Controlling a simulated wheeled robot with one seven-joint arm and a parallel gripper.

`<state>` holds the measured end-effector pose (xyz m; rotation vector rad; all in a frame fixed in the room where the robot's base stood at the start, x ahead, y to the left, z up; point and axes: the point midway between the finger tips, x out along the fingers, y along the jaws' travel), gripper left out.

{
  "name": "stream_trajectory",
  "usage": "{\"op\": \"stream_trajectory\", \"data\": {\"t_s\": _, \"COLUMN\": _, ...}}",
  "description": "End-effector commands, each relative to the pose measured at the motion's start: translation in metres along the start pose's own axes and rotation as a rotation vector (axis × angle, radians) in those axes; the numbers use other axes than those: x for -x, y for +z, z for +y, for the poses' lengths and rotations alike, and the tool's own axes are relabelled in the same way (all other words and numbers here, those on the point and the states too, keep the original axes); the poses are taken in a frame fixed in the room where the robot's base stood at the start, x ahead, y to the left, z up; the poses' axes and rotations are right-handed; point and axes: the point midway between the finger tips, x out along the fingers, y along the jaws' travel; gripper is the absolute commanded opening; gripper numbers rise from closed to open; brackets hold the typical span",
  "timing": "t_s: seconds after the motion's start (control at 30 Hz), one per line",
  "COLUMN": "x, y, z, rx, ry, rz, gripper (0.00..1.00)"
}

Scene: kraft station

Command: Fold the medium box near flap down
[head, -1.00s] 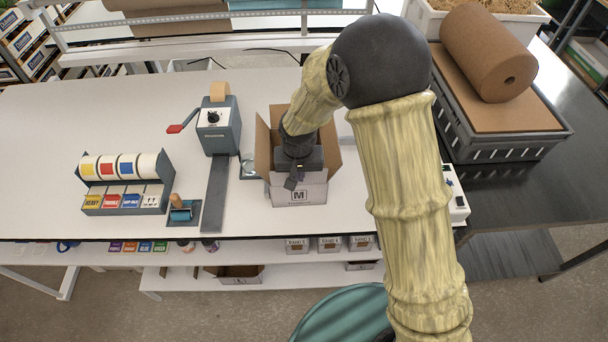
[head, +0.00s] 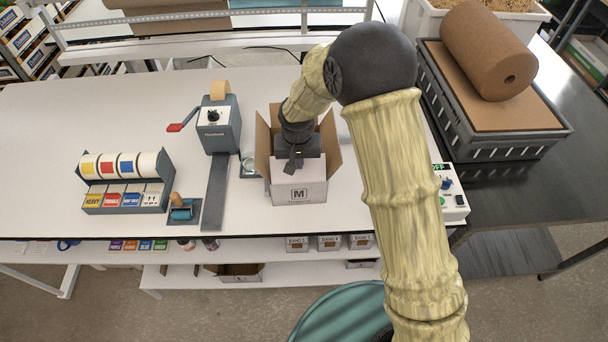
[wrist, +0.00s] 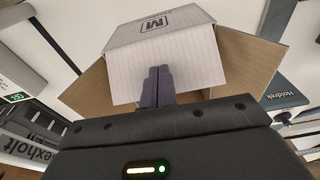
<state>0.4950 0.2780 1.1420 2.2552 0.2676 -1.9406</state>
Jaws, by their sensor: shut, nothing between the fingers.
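The medium box (head: 299,192), a carton marked M, stands on the white bench with its label side toward me. Its near flap (wrist: 190,65) leans inward over the opening, white outer face up; I cannot tell whether it lies fully flat. Brown side flaps stand outward at the left (head: 263,145) and right (head: 332,145). My gripper (head: 291,168) is over the box, its fingers together and empty. In the wrist view the fingertips (wrist: 158,72) overlap the near flap and seem to touch it.
A tape dispenser (head: 218,125) with a red handle stands left of the box, and a label dispenser (head: 125,180) farther left. A control box (head: 450,192) is at the right bench edge. A grey crate (head: 500,130) bears a brown paper roll (head: 488,50).

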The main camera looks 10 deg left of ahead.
Motion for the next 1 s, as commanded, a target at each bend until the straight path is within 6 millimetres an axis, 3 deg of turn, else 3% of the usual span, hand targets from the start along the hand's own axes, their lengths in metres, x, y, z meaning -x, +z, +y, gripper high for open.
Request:
{"op": "stream_trajectory", "data": {"t_s": 0.23, "x": -0.008, "y": -0.014, "z": -0.001, "rx": -0.001, "ry": 0.0, "rz": 0.0, "gripper": 0.0}}
{"op": "stream_trajectory", "data": {"t_s": 0.57, "x": -0.009, "y": -0.015, "z": -0.001, "rx": -0.001, "ry": 0.0, "rz": 0.0, "gripper": 0.0}}
{"op": "stream_trajectory", "data": {"t_s": 1.0, "x": -0.027, "y": -0.022, "z": -0.001, "rx": -0.002, "ry": 0.0, "rz": 0.0, "gripper": 0.0}}
